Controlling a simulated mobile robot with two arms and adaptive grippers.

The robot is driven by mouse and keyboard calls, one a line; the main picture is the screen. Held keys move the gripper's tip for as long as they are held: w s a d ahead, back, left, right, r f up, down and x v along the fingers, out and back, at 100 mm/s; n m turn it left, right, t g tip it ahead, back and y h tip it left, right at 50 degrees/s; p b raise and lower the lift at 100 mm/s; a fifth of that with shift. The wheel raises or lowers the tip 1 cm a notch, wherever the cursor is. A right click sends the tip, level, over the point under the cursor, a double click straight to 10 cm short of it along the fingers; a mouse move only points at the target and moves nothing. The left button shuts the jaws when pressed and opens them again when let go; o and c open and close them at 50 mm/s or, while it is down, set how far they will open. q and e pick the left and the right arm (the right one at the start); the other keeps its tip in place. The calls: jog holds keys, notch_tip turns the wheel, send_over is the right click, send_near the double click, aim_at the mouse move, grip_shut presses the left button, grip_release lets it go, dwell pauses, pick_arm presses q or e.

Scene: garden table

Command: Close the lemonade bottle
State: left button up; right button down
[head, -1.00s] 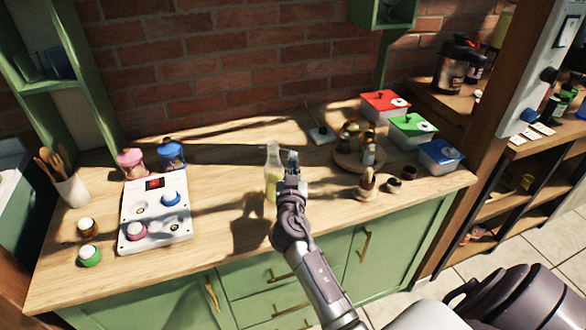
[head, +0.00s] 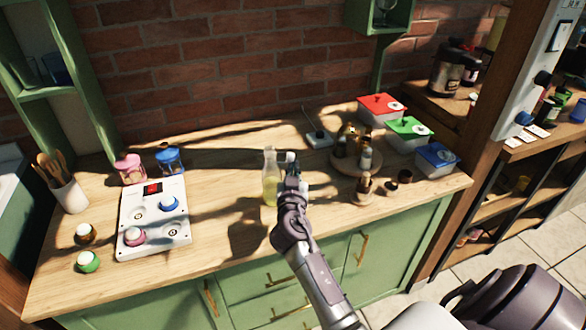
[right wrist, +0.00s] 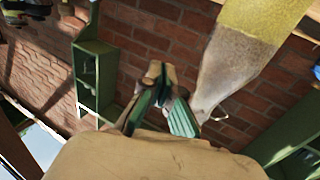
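The lemonade bottle (head: 270,182) is clear, with pale yellow liquid in its lower part. It stands upright on the wooden counter near the middle. No cap shows on its neck. My right gripper (head: 291,165) is just right of the bottle, close beside it; contact is unclear. A small pale spot shows at its fingertips, too small to identify. In the right wrist view the bottle (right wrist: 232,60) appears upside down beside the green-padded fingers (right wrist: 163,105). I cannot tell whether they are open or shut. My left gripper is out of view.
A white panel (head: 154,236) with knobs lies left, with pink (head: 130,168) and blue (head: 170,160) jars behind it. A round wooden tray (head: 345,165) with small bottles is right of the gripper, before red (head: 372,104), green (head: 408,128) and blue-lidded (head: 437,155) boxes.

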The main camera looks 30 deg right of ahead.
jog(key=shift+r, duration=0.1)
jog(key=shift+s+d+r+p, duration=0.15)
jog(key=shift+d+r+p, duration=0.05)
jog(key=shift+r+p, duration=0.2)
jog(key=shift+r, duration=0.15)
jog(key=shift+s+d+r+p, duration=0.1)
jog(key=shift+r+p, duration=0.25)
jog(key=shift+r, duration=0.4)
jog(key=shift+r+p, duration=0.35)
jog(key=shift+r, duration=0.25)
dwell(0.4)
